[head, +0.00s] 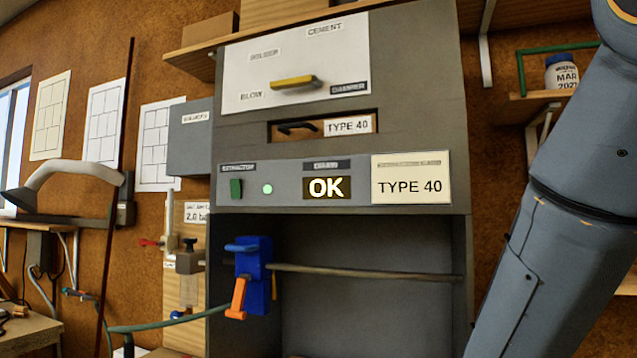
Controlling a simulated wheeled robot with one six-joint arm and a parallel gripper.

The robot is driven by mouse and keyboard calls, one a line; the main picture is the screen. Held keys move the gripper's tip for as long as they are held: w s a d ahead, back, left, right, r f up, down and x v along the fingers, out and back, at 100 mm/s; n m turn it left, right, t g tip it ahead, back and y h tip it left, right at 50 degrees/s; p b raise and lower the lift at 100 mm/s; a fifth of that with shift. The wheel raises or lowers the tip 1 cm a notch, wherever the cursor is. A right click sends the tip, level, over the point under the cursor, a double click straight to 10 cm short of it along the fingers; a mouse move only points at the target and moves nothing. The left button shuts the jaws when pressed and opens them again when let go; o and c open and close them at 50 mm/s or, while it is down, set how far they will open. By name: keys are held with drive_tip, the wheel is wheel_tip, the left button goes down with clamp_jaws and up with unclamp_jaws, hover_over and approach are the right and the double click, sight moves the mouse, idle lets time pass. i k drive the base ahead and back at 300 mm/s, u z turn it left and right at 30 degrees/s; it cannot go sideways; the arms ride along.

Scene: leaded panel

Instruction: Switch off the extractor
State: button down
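The extractor switch (236,188) is a small green rocker at the left end of the grey control strip (285,196), under a small dark label (238,167) that seems to read EXTRACTOR. Whether the rocker is pressed up or down is too small to tell. A round pale green lamp (267,189) glows to its right. Further right a display (326,187) reads OK in lit letters. My arm crosses the right side of the head view, apart from the switch; my gripper is outside the picture.
Above the strip are a yellow handle (293,82) on a white damper plate and a dark handle (297,127) beside a TYPE 40 label. Below, a blue clamp (254,275) with an orange lever sits on a horizontal rod (370,273). A grey box (191,137) adjoins the hood's left side.

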sight(236, 183)
drive_tip(key=u, duration=0.3)
drive_tip(key=k, duration=0.75)
drive_tip(key=u, duration=0.6)
drive_tip(key=k, duration=0.6)
drive_tip(key=u, duration=0.65)
drive_tip(key=i, duration=1.3)
drive_tip(key=z, duration=0.65)
drive_tip(key=i, duration=0.5)
drive_tip(key=z, duration=0.4)
